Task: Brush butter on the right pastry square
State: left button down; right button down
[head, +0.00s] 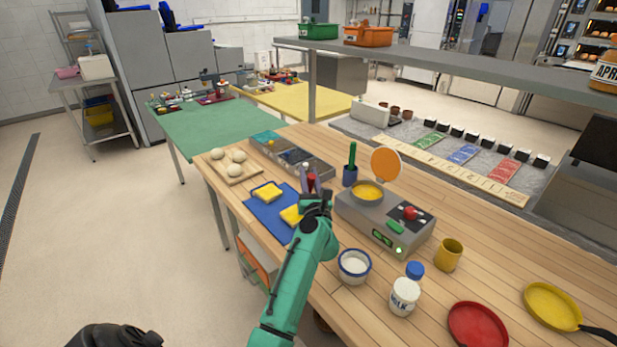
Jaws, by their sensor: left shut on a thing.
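Two yellow pastry squares lie on a blue mat (262,218): the left one (267,192) in full view, the right one (291,215) partly hidden by my left gripper. My left gripper (312,190), on the green arm, is over the mat's right edge, close to the right square. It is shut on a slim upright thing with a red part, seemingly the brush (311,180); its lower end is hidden. Yellow butter (367,191) fills a round bowl on a grey warmer (376,219) to the right. My right gripper is not in view.
A blue cup (350,176) with a green-handled tool stands behind the gripper. A white bowl (354,267), milk bottle (404,296) and yellow mug (449,254) are to the right. A dough board (235,172) and a grey sectioned tray (318,170) lie behind the mat.

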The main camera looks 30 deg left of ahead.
pick_arm(q)
jog(key=a, duration=0.2)
jog(key=w+a, duration=0.1)
jog(key=a, duration=0.2)
jog(key=shift+w, duration=0.2)
jog(key=shift+d, duration=0.1)
notch_tip(320, 180, up, 7)
jog(key=p, duration=0.7)
jog(key=a, duration=1)
jog(key=shift+p, duration=0.35)
